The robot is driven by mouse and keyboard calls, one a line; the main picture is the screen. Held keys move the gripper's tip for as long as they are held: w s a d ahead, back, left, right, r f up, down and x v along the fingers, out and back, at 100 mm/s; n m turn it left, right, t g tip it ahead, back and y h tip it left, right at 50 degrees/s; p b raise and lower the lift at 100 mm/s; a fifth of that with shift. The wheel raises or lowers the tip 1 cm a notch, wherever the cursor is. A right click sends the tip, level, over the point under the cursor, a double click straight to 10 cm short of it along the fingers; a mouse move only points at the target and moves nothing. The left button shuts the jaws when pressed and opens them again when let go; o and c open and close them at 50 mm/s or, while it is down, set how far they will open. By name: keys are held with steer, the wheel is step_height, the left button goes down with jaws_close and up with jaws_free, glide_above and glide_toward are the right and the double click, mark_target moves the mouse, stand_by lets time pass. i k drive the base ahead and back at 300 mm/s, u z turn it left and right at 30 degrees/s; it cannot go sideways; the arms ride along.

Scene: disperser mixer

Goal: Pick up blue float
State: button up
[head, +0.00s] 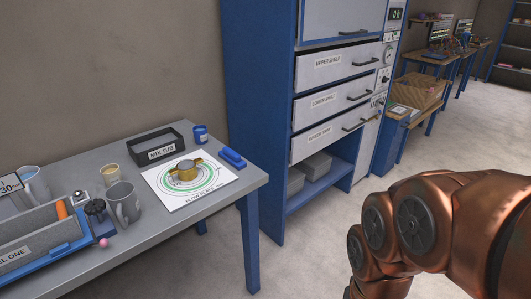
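The blue float (232,158) looks like a small blue block with a raised upper part. It lies on the grey table (258,178) near its right end, beside the upper right edge of a white flow-table sheet. Nothing covers it. My copper-coloured arm shows at the lower right, well apart from the table. My gripper is outside the view, so its opening and contents do not show.
The white sheet (206,196) bears a brass ring piece (186,172). A blue cup (200,134), a black mix tub (157,153) and a grey mug (124,205) stand nearby. A blue cabinet (255,100) rises behind the table's right end. The floor in front is clear.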

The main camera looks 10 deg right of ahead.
mark_target(233, 158)
steer(key=z, duration=0.75)
steer(key=i, duration=3.45)
steer(key=u, duration=5.95)
